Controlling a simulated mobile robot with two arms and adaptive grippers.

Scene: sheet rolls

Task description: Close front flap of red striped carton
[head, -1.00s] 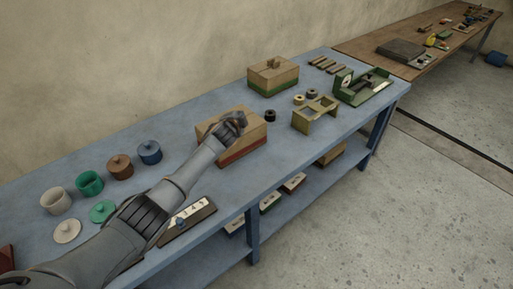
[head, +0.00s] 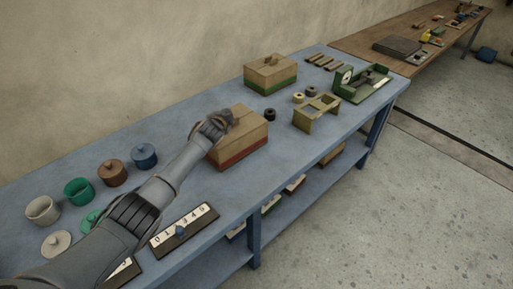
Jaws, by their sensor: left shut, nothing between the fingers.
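The red striped carton (head: 247,130) is a brown cardboard box with a red band low on its side, standing in the middle of the blue table. My left gripper (head: 226,115) is shut and empty at the carton's top left edge. I cannot tell whether it touches the cardboard. My left forearm hides the carton's left end, and the state of its front flap is not clear. My right gripper is out of view.
A green striped carton (head: 271,74) stands behind, near the wall. A yellowish stand (head: 316,115) and a green scale (head: 361,84) are to the right. A numbered board (head: 184,230) lies by the front edge.

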